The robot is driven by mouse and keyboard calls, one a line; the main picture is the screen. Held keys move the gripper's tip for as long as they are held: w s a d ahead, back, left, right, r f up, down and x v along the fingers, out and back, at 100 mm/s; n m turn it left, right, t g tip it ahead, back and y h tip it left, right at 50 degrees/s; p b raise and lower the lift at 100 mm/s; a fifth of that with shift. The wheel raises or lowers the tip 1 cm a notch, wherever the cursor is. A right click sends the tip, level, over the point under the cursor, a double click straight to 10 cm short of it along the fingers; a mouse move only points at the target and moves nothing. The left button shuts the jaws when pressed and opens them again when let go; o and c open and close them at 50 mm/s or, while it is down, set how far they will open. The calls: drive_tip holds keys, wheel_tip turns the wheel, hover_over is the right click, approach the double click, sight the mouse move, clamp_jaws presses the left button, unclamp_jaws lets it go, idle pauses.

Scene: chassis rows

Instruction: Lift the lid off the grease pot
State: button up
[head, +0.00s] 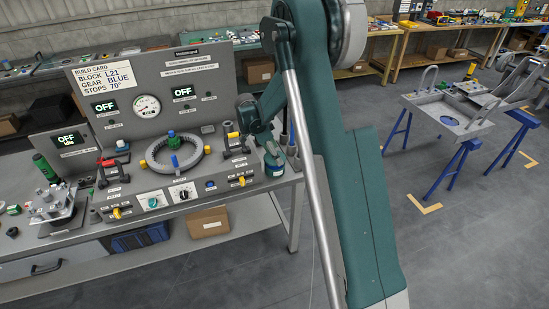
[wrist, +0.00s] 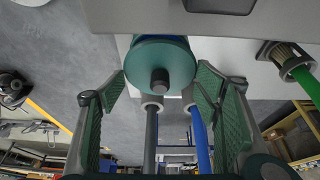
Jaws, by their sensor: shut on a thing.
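The grease pot (head: 274,168) is a small round blue-green pot at the right end of the bench in the head view, partly hidden by my gripper and arm. In the wrist view its round teal lid (wrist: 143,58) with a dark centre knob (wrist: 160,79) lies between my fingertips. In the head view my gripper (head: 268,143) is just above the pot. I cannot tell whether the lid is clear of the pot.
A grey panel with a gauge (head: 147,106) and OFF displays backs the bench. A ring gear (head: 174,153) stands left of the pot. Grey and blue rods (wrist: 202,143) stand close by in the wrist view, with a green handle (wrist: 305,83) at right. Open floor lies right of the bench.

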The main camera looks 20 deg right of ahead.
wheel_tip(320, 180, up, 8)
drive_tip(key=shift+f+p, duration=0.25)
drive_tip(key=shift+p, duration=0.05)
idle(0.7)
drive_tip(key=shift+w+d+f+n+b, duration=0.15)
drive_tip(key=shift+w+f+n+b, duration=0.25)
drive_tip(key=shift+w, duration=0.35)
drive_tip(key=w+d+f+n+t+y+b, duration=0.1)
drive_tip(key=w+d+f+n+t+b, duration=0.1)
drive_tip(key=w+n, duration=0.6)
drive_tip(key=shift+w+d+f+t+b, duration=0.4)
drive_tip(key=shift+w+f+t, duration=0.25)
drive_tip(key=shift+w, duration=0.75)
drive_tip(key=shift+f+b, duration=0.45)
drive_tip(key=shift+f, duration=2.7)
drive_tip(key=shift+f, duration=0.1)
